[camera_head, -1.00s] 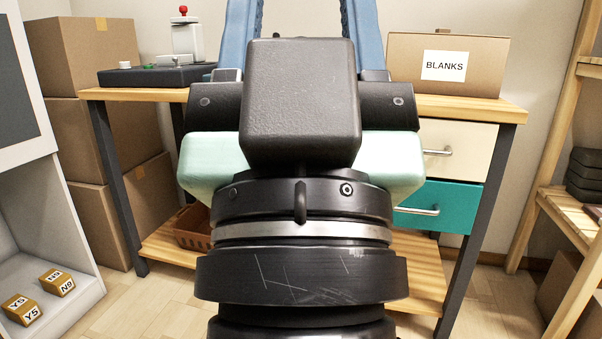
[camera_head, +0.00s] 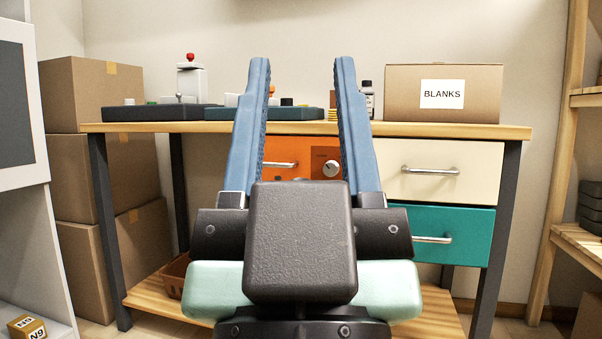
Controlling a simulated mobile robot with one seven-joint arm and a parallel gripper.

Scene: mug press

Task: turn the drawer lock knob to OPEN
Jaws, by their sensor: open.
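The knob shows between my gripper's two blue fingers, close beside the right one. Its pointer and lettering are too small to read. My gripper (camera_head: 302,66) is open and empty, fingers pointing up in the picture, in front of the workbench. The gripper's dark body and fingers hide the lower and left parts of the orange drawer.
The cream drawer (camera_head: 440,185) and teal drawer (camera_head: 465,236) have bar handles at right. On the bench top (camera_head: 480,131) stand the BLANKS box (camera_head: 445,74), a dark bottle (camera_head: 367,97) and flat dark bases. Cardboard boxes (camera_head: 95,92) stack at left; a wooden shelf (camera_head: 560,150) stands right.

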